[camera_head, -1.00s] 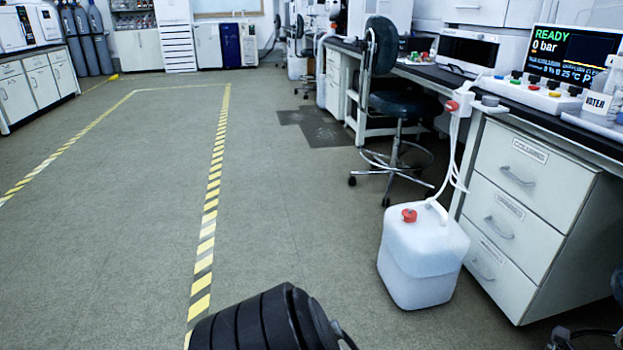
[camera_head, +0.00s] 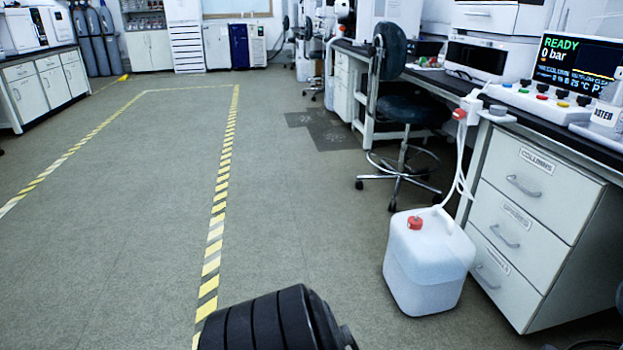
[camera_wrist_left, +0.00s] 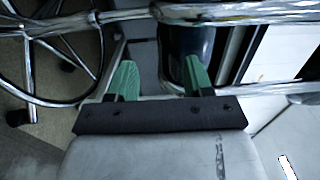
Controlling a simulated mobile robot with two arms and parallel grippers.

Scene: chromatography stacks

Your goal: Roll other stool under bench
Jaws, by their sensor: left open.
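A dark stool (camera_head: 410,108) with a backrest and a chrome wheeled base stands at the bench (camera_head: 430,75) in the head view, at the knee opening left of the drawers. Another dark stool (camera_head: 316,85) is farther back along the bench. My left gripper (camera_wrist_left: 159,80) shows in the left wrist view with its two green fingers apart. Chrome bars (camera_wrist_left: 110,17) cross just beyond the fingertips, and a chrome wheeled base with a foot ring (camera_wrist_left: 90,85) is at the left. Nothing is clearly held between the fingers. My right gripper is out of view.
A white jug (camera_head: 428,265) with a red cap and tubes stands on the floor before the drawer cabinet (camera_head: 530,215). A yellow-black floor stripe (camera_head: 217,205) runs along the clear floor at left.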

